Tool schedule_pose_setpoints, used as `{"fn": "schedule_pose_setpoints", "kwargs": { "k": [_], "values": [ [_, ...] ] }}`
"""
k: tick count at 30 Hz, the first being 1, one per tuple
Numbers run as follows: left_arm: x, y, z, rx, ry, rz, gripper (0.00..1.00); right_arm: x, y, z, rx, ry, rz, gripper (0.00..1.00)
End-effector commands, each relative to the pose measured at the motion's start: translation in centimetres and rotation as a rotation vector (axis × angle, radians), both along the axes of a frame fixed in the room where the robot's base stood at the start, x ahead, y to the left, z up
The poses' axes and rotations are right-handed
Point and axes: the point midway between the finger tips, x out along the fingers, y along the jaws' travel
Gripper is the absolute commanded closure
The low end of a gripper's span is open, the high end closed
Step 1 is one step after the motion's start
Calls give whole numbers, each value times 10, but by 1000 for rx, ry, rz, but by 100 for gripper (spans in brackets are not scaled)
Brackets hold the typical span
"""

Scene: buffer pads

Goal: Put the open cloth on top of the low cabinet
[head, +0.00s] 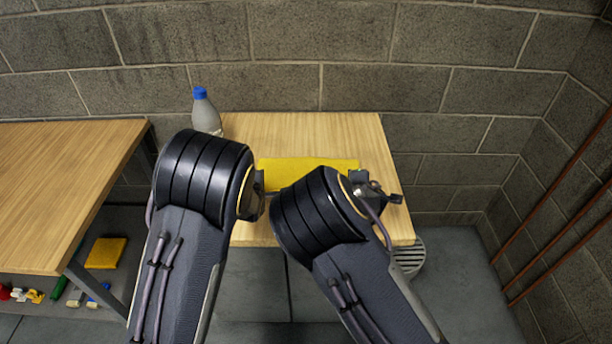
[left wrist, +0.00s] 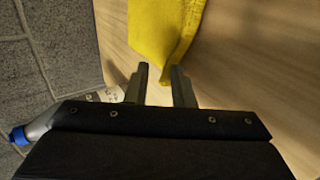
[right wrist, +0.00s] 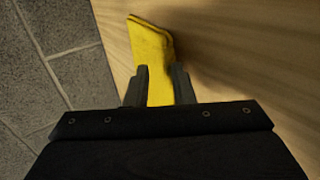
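The yellow cloth (head: 305,168) lies on the wooden top of the low cabinet (head: 300,130), partly hidden behind my arms. My left gripper (left wrist: 162,82) is open at one end of the cloth, whose tapered edge (left wrist: 165,35) reaches toward the gap between the fingers. My right gripper (right wrist: 159,82) is open at the other end, and a strip of the cloth (right wrist: 152,55) runs between its fingers. In both wrist views the fingers stand apart. In the head view my wrists hide most of both grippers.
A bottle with a blue cap (head: 205,112) stands at the cabinet's back left corner. A wooden table (head: 60,180) is at the left, with a yellow folded item (head: 106,253) and small objects below it. A block wall is behind; pipes (head: 560,215) run at the right.

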Motion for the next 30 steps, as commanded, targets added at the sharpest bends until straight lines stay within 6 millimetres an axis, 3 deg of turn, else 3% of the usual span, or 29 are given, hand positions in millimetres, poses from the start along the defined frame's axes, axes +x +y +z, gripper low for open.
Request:
{"fn": "schedule_pose_setpoints", "kwargs": {
  "k": [4,12,19,30],
  "values": [
    [0,0,0,0,0,0,60,0,0,0,0,0,0,60],
    [-1,0,4,-2,-1,0,60,-1,0,4,2,-1,0,60],
    [-14,-1,36,-3,-2,-1,60,-14,1,35,6,-2,0,60],
    [-51,-1,81,-2,-3,-1,60,-51,1,80,4,-2,1,60]
  ]
}}
